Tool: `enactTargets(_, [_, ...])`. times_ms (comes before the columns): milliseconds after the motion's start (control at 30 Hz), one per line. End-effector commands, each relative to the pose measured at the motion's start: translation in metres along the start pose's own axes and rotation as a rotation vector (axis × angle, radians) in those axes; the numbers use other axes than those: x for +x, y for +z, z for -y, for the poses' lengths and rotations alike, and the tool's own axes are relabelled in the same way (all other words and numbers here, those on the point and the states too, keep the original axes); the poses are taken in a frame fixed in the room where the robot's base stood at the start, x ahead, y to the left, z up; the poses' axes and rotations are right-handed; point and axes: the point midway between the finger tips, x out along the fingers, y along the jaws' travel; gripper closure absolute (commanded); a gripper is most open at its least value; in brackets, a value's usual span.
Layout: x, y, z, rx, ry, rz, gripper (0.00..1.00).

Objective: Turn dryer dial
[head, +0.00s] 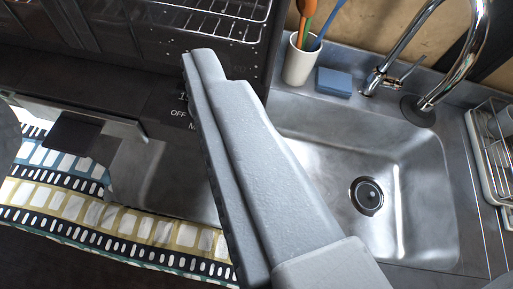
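My gripper (208,66) is the large grey shape across the middle of the head view, its tip up and to the left. It lies in front of a dark appliance panel (165,85). White print on the panel (179,113) reads "OFF", with other letters partly cut off by my gripper. No dial shows; it may be hidden behind my gripper. I cannot tell whether the fingers are apart, shut or touching anything.
A steel sink (420,190) is on the right, with a tap (375,80) behind it. A cup of utensils (300,62) and a blue sponge (334,82) stand at its back edge. A dish rack (490,140) is far right. Patterned cloth (110,222) lies lower left. A wire rack (215,15) is above the panel.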

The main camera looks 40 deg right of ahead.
Motion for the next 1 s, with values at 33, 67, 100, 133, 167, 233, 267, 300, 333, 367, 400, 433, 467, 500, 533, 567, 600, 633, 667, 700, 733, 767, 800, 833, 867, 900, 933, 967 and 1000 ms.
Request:
enactTargets(33, [0.014, 0.037, -0.012, 0.015, 0.013, 0.022, 0.49])
enactTargets(67, [0.019, 0.050, -0.018, 0.017, 0.024, 0.024, 0.49])
enactTargets(100, [0.024, 0.067, -0.022, 0.020, 0.032, 0.031, 0.49])
enactTargets(133, [0.027, 0.077, -0.026, 0.024, 0.039, 0.034, 0.49])
enactTargets(167, [0.029, 0.085, -0.029, 0.024, 0.046, 0.035, 0.49])
enactTargets(233, [0.033, 0.099, -0.035, 0.026, 0.057, 0.040, 0.49])
enactTargets(267, [0.034, 0.103, -0.036, 0.028, 0.060, 0.042, 0.49])
enactTargets(300, [0.036, 0.106, -0.037, 0.028, 0.062, 0.043, 0.49])
enactTargets(333, [0.037, 0.107, -0.037, 0.027, 0.063, 0.043, 0.49])
enactTargets(367, [0.038, 0.108, -0.037, 0.027, 0.064, 0.043, 0.49])
enactTargets(400, [0.041, 0.108, -0.038, 0.027, 0.065, 0.042, 0.49])
enactTargets(433, [0.043, 0.108, -0.038, 0.027, 0.065, 0.042, 0.49])
enactTargets(467, [0.045, 0.107, -0.038, 0.026, 0.065, 0.041, 0.49])
enactTargets(500, [0.049, 0.107, -0.038, 0.026, 0.065, 0.041, 0.49])
enactTargets(533, [0.053, 0.107, -0.038, 0.026, 0.064, 0.040, 0.49])
enactTargets(567, [0.056, 0.107, -0.038, 0.026, 0.064, 0.040, 0.49])
enactTargets(600, [0.061, 0.107, -0.038, 0.026, 0.064, 0.041, 0.49])
enactTargets(633, [0.065, 0.108, -0.038, 0.025, 0.064, 0.042, 0.49])
enactTargets(667, [0.070, 0.108, -0.038, 0.025, 0.063, 0.042, 0.49])
enactTargets(700, [0.075, 0.109, -0.038, 0.025, 0.062, 0.043, 0.49])
enactTargets(733, [0.080, 0.110, -0.039, 0.025, 0.062, 0.044, 0.49])
enactTargets(767, [0.083, 0.109, -0.039, 0.025, 0.063, 0.043, 0.49])
enactTargets(800, [0.089, 0.109, -0.040, 0.025, 0.064, 0.042, 0.49])
enactTargets(833, [0.092, 0.109, -0.040, 0.025, 0.064, 0.041, 0.49])
enactTargets(867, [0.097, 0.108, -0.040, 0.025, 0.064, 0.040, 0.49])
enactTargets(900, [0.102, 0.108, -0.041, 0.026, 0.064, 0.040, 0.49])
enactTargets(933, [0.106, 0.109, -0.041, 0.026, 0.064, 0.041, 0.49])
enactTargets(967, [0.111, 0.110, -0.041, 0.026, 0.063, 0.043, 0.49])
enactTargets(1000, [0.116, 0.111, -0.041, 0.026, 0.062, 0.044, 0.49])
